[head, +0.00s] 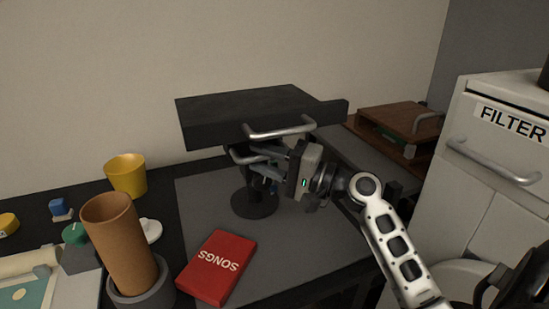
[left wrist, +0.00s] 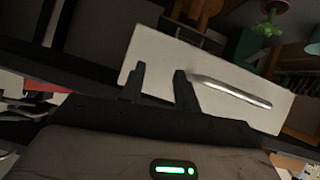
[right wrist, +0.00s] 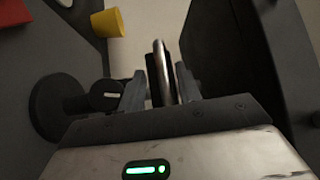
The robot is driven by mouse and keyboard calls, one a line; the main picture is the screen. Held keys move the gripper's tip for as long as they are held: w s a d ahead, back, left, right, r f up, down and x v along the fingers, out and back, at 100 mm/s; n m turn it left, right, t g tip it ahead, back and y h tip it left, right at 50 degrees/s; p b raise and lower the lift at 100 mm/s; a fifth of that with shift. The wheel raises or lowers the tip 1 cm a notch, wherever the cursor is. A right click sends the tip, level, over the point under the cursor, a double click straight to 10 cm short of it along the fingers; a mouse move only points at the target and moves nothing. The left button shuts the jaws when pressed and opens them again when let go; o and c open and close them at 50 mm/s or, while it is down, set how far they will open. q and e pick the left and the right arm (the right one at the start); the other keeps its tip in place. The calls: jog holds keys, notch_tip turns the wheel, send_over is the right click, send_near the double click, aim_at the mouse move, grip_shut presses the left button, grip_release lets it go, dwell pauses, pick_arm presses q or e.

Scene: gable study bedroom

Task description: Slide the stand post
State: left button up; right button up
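The stand has a dark slab top (head: 235,117) with a metal handle (head: 280,132) on its front, and a round black base (head: 255,202) on the desk. A second, lower metal handle (head: 240,157) shows under the top, by the post. My right gripper (head: 262,156) reaches under the top from the right, its fingers at this lower handle. In the right wrist view a metal bar (right wrist: 159,68) runs between the fingers (right wrist: 160,90), which look open around it; firm contact is not visible. My left gripper (left wrist: 160,88) is open and empty, away from the stand.
A wooden box (head: 402,118) lies behind right. The white filter cabinet (head: 485,150) is at right; a pale handled panel (left wrist: 205,85) faces my left gripper.

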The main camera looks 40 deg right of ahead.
pick_arm(q)
jog(key=f+b, duration=0.1)
jog(key=b, duration=0.2)
jog(key=shift+f, duration=0.1)
pick_arm(e)
jog(key=v, duration=1.6)
jog(key=shift+w+a+f, duration=0.1)
jog(key=shift+f, duration=0.05)
